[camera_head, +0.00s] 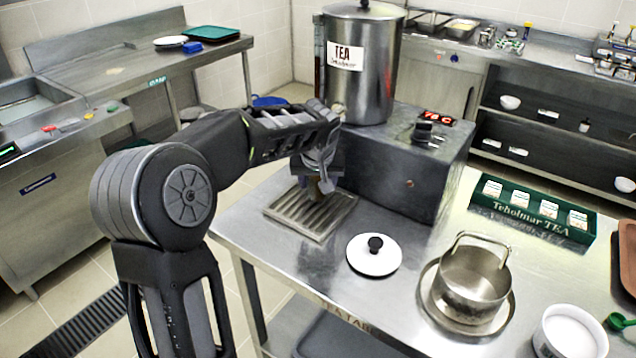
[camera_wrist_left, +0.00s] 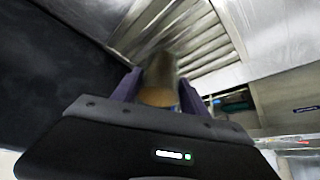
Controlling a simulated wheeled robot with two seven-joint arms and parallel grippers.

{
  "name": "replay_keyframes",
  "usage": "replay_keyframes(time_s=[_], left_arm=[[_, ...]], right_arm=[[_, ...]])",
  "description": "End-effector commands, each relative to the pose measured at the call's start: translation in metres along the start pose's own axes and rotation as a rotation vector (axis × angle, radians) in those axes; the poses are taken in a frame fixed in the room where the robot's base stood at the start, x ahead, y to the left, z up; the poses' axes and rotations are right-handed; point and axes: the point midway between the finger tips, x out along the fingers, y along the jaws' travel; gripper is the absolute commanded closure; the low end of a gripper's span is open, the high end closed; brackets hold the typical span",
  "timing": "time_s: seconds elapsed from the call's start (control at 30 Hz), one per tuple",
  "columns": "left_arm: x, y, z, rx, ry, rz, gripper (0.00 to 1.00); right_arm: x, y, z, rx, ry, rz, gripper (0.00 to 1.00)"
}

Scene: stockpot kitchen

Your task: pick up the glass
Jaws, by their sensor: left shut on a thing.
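My left gripper (camera_head: 318,182) is at the drip tray (camera_head: 298,227), below the front of the big tea urn (camera_head: 362,75). Its two fingers also show in the left wrist view (camera_wrist_left: 160,92). They are shut on a glass (camera_wrist_left: 159,74), which looks blurred and see-through with a brownish end. The gripper hides most of the glass in the head view. The tray's slats show behind the glass in the left wrist view; I cannot tell whether the glass touches them. My right gripper is in neither view.
A grey heater box (camera_head: 395,165) stands right beside the gripper. A white lid (camera_head: 374,255) lies in front of it. A steel pot (camera_head: 472,282), a green tea box (camera_head: 533,211) and a white bowl (camera_head: 569,334) stand to the right. Bare steel shows around the lid.

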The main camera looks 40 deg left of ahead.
Motion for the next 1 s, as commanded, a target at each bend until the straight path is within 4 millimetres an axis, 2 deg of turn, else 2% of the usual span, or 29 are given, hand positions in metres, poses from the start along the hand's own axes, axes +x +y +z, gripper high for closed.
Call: replay_keyframes(time_s=[0.17, 0.27, 0.47, 0.7, 0.9, 1.0], left_arm=[[-0.011, 0.001, -0.007, -0.002, 0.004, 0.002, 1.00], [-0.017, 0.001, 0.006, 0.001, 0.002, 0.002, 1.00], [-0.039, 0.001, 0.045, 0.001, 0.005, 0.004, 1.00], [-0.070, 0.000, 0.099, 0.001, 0.005, 0.003, 1.00], [-0.090, 0.000, 0.133, 0.000, 0.003, 0.001, 1.00], [-0.096, 0.000, 0.142, 0.000, 0.003, 0.002, 1.00]], right_arm=[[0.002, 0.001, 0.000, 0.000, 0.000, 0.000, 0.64], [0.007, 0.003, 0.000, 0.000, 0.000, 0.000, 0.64], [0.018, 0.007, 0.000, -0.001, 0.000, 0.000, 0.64], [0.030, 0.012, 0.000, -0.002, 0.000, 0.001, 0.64], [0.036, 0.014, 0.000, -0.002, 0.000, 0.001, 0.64], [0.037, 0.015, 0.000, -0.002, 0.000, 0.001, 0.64]])
